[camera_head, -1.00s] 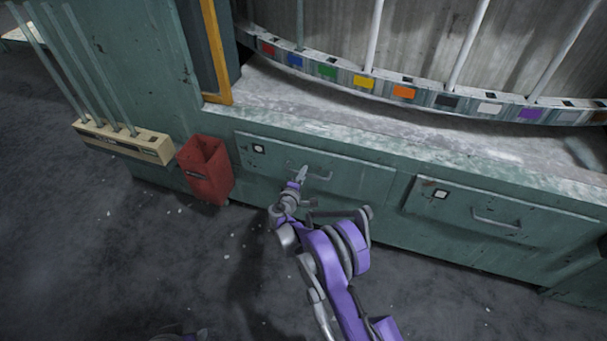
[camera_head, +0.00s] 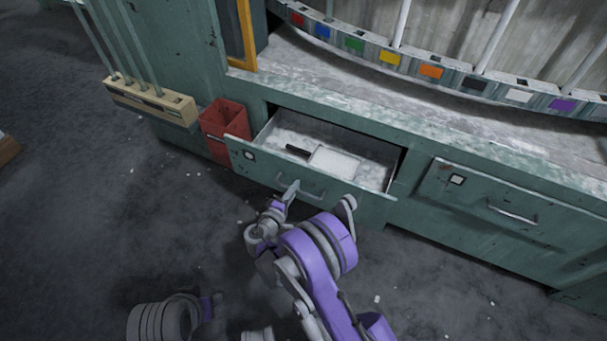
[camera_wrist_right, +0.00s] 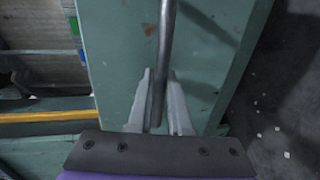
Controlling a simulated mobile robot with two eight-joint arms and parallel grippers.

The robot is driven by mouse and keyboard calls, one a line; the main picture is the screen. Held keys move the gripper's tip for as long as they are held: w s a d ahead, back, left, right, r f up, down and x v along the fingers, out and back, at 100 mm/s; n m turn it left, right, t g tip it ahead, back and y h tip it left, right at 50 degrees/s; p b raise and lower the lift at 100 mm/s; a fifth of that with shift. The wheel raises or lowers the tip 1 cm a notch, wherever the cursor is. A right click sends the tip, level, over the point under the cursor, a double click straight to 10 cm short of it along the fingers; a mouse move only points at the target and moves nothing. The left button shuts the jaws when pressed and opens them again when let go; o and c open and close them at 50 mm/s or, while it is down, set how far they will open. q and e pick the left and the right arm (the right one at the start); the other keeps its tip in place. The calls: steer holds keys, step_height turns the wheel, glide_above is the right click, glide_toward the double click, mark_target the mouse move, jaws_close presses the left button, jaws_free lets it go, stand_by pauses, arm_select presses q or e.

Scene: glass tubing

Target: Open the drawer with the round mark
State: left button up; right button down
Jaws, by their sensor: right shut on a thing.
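The left drawer (camera_head: 225,147) has a small plate with a pale round mark (camera_head: 249,155) and stands pulled out from the green cabinet, its inside showing. My right gripper (camera_head: 290,190) is shut on the drawer's handle (camera_head: 315,194). In the right wrist view the grey handle bar (camera_wrist_right: 166,35) runs between the two fingers of the gripper (camera_wrist_right: 158,115). The right drawer (camera_head: 520,215) has a squarer white mark (camera_head: 457,180) and is closed. Part of my left arm shows at the bottom left, but its gripper does not.
Inside the open drawer lie a white flat item (camera_head: 334,161) and a dark-handled piece (camera_head: 298,151). A red bin (camera_head: 222,118) stands close beside the drawer's left end. A beige rack (camera_head: 150,100) holds several glass tubes. The floor in front is mostly clear.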

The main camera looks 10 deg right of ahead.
steer(key=shift+f+v, duration=0.15)
steer(key=shift+v, duration=0.65)
steer(key=shift+f+v, duration=0.15)
steer(key=shift+v, duration=0.65)
steer(key=shift+f+v, duration=0.2)
steer(key=shift+v, duration=0.6)
steer(key=shift+a, duration=0.1)
steer(key=c, duration=0.8)
jaws_free()
steer(key=shift+c, duration=0.2)
steer(key=p+v, duration=0.1)
steer(key=v, duration=1)
